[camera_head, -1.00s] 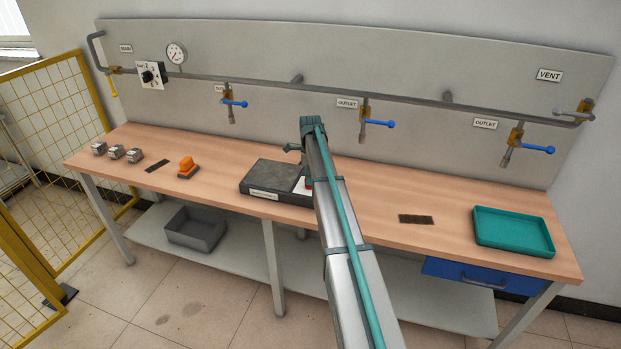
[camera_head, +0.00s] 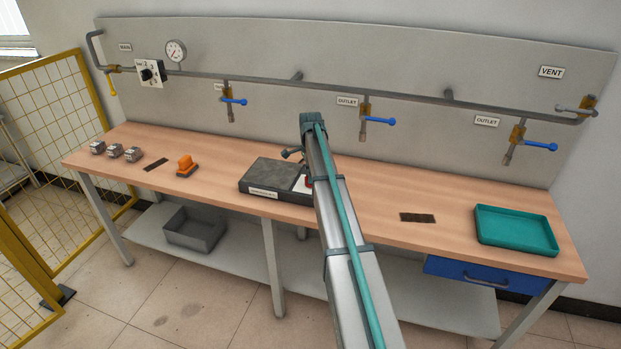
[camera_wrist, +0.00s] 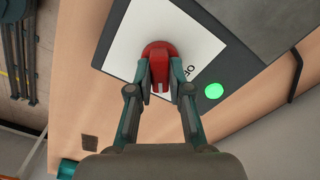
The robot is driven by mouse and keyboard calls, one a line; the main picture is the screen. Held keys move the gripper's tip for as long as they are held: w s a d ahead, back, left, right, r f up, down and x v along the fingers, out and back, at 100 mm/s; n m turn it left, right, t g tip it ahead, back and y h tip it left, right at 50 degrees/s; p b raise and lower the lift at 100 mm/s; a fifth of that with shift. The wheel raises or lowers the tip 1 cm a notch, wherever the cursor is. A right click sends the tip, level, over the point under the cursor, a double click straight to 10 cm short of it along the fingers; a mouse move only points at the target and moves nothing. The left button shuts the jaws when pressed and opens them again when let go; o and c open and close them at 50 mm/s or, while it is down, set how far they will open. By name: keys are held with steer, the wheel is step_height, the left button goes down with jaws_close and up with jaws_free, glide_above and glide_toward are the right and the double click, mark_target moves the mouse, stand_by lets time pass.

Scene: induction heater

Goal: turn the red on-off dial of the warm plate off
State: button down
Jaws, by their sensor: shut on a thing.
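The warm plate (camera_head: 272,176) is a dark flat box on the wooden bench, with a white control panel that shows in the wrist view (camera_wrist: 200,38). The red dial (camera_wrist: 159,50) sits on that panel, and its raised grip lies between my fingers. My gripper (camera_wrist: 160,88) is shut on the red dial. A bright green round light (camera_wrist: 214,91) shows beside the dial, near partly hidden lettering. In the head view my arm covers the right end of the plate and most of the dial.
An orange block-like item (camera_head: 186,166) and several small metal blocks (camera_head: 115,151) stand left on the bench. A teal tray (camera_head: 515,230) is at the right. Pipes with blue-handled outlet valves (camera_head: 377,121) run along the back panel.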

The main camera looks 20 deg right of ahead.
steer(key=n+b, duration=0.1)
steer(key=n, duration=0.4)
steer(key=shift+n, duration=0.3)
steer(key=n, duration=0.5)
steer(key=shift+b, duration=0.4)
steer(key=shift+n, duration=0.3)
steer(key=c, duration=1.1)
jaws_free()
step_height(320, 180, up, 12)
